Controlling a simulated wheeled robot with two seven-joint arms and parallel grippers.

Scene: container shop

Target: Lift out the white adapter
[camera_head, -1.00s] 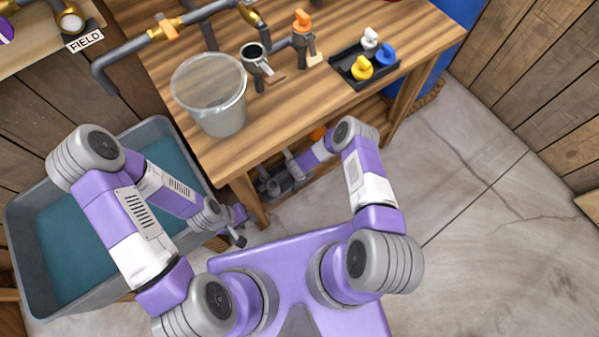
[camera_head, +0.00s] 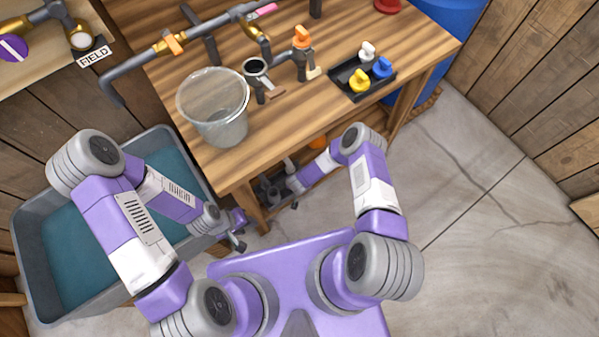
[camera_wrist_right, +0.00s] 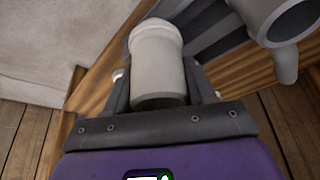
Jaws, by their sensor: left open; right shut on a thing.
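The white adapter (camera_wrist_right: 158,62) is a short pale cylinder with a collar. In the right wrist view it sits between the two dark fingers of my right gripper (camera_wrist_right: 160,80), which is shut on it. In the head view my right arm reaches under the wooden table, and its gripper is mostly hidden by the arm and table edge. A dark bin (camera_head: 269,192) with grey fittings shows there at low level. I cannot tell whether the adapter is clear of the bin. My left gripper (camera_head: 238,232) is open and empty, beside the blue-lined tub.
A larger pale pipe fitting (camera_wrist_right: 285,22) is close to the right of the held adapter. The table (camera_head: 300,110) carries a clear bucket (camera_head: 215,108), grey pipework and a black tray (camera_head: 347,74) with white, blue and yellow pieces. The grey tub (camera_head: 30,235) stands left. Floor at right is clear.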

